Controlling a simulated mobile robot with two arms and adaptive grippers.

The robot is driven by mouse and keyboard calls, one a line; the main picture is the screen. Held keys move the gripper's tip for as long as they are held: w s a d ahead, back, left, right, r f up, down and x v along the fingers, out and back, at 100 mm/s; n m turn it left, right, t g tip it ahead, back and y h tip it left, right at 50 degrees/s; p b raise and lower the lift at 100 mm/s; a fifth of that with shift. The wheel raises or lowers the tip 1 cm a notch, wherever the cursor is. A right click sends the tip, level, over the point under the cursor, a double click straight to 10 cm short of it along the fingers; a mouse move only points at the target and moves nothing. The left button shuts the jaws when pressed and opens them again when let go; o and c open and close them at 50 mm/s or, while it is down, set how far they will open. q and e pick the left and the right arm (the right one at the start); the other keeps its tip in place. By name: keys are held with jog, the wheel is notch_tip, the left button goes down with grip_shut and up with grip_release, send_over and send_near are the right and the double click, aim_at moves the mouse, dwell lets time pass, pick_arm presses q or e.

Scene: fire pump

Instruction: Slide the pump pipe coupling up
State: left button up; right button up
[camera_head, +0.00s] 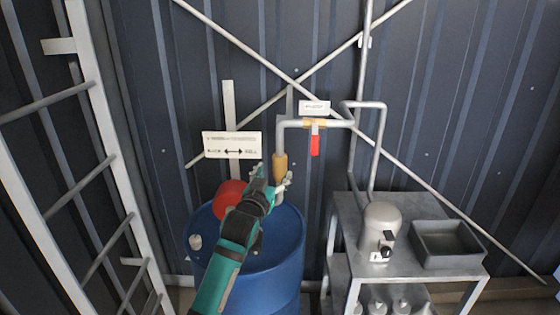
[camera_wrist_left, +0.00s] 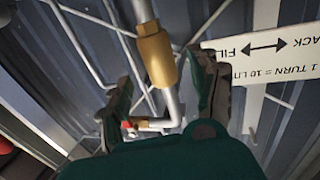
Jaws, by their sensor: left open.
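The brass-coloured pipe coupling (camera_head: 280,167) sits on the vertical part of a grey pipe above the blue drum. My left gripper (camera_head: 271,180) is open at the lower end of the coupling, its arm rising from the bottom of the head view. In the left wrist view, the coupling (camera_wrist_left: 157,58) appears between the two open fingers of the left gripper (camera_wrist_left: 164,85). I cannot tell whether a finger touches it. The gripper partly hides the pipe below the coupling. My right gripper is not in view.
A blue drum (camera_head: 282,240) stands below, with a red round part (camera_head: 230,196) behind my arm. A white sign (camera_head: 232,145) is left of the coupling. A red valve handle (camera_head: 315,145) hangs to the right. A grey cart (camera_head: 345,205) carries a pot (camera_head: 381,228) and tray (camera_head: 447,257).

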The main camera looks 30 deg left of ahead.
aim_at(278, 168)
pick_arm(q)
jog(key=p+x, duration=0.1)
jog(key=x, duration=0.5)
jog(key=shift+c, duration=0.4)
grip_shut()
